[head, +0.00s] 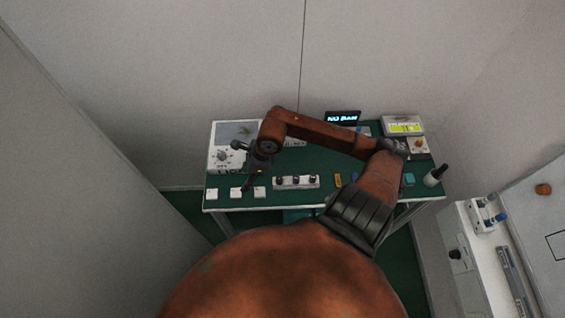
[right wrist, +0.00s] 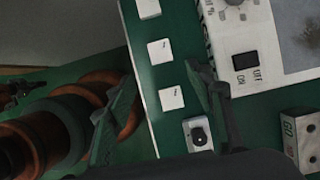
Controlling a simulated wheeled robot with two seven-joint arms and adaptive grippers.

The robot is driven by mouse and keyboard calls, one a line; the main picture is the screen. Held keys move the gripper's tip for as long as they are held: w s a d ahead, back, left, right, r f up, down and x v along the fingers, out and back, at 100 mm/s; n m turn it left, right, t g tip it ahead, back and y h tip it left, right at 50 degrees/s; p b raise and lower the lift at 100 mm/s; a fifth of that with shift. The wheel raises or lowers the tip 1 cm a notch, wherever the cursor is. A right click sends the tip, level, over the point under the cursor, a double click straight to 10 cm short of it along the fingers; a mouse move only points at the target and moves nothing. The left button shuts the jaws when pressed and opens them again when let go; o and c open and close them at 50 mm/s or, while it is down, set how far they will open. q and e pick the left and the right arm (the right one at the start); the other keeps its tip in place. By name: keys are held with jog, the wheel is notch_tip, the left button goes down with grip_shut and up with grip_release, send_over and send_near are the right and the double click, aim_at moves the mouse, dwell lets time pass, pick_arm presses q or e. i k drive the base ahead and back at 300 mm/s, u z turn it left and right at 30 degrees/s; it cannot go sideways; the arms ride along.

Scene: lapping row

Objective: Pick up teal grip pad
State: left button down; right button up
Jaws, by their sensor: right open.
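A small teal block (head: 408,180), which looks like the teal grip pad, lies near the right end of the green table (head: 225,178), just right of my right arm's elbow. My right gripper (head: 243,166) is far from it, over the table's left end. It is open and empty, with its fingers pointing to the left. In the right wrist view the two fingers (right wrist: 162,78) stand apart near a row of white square tiles (right wrist: 160,52). The teal pad is not seen in that view. My left gripper is not in view.
A white instrument (head: 226,160) stands at the table's back left, and a white block with dark knobs (head: 296,182) at its front middle. A white cup with a dark handle (head: 432,180) stands right of the pad.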

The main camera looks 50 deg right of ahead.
aim_at(408, 180)
jog(key=z, duration=2.35)
jog(key=k, duration=0.15)
jog(key=z, duration=0.8)
